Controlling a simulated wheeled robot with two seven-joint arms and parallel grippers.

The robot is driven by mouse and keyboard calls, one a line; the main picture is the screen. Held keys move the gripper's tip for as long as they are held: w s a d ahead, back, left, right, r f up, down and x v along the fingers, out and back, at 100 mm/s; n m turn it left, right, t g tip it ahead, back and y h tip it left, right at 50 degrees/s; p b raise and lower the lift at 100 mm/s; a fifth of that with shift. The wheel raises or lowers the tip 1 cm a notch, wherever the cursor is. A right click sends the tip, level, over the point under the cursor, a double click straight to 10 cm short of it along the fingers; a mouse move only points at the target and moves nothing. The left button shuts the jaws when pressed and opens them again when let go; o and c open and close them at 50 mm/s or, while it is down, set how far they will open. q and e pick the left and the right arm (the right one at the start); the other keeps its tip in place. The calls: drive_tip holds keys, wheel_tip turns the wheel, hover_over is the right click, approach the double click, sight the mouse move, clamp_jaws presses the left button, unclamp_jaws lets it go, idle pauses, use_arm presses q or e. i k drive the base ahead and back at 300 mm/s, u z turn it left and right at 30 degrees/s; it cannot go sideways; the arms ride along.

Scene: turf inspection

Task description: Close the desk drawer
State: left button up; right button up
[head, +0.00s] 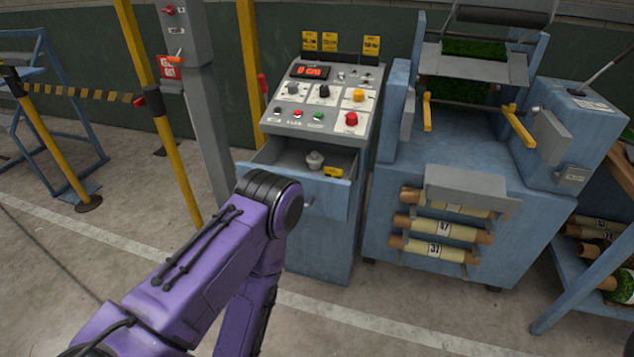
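The blue-grey desk drawer (328,200) is pulled out from the control desk (368,112), below its sloped panel. A small grey knob-shaped object (315,160) stands inside, and a yellow tag (333,172) shows near the front. My purple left arm comes in from the lower left. Its bent joint stands in front of the drawer's left part and hides some of the drawer front. The arm then folds downward out of the picture, so my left gripper is not visible. My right arm and gripper are not visible either.
A blue machine (470,160) with rolled tubes (440,250) on its front stands right of the desk. A grey post (205,120) and yellow poles (160,110) stand left. A blue rack (575,280) is at far right. The concrete floor in front is mostly clear.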

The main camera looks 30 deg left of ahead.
sight(328, 197)
drive_tip(key=u, duration=0.55)
drive_tip(key=i, duration=0.95)
drive_tip(key=u, duration=0.85)
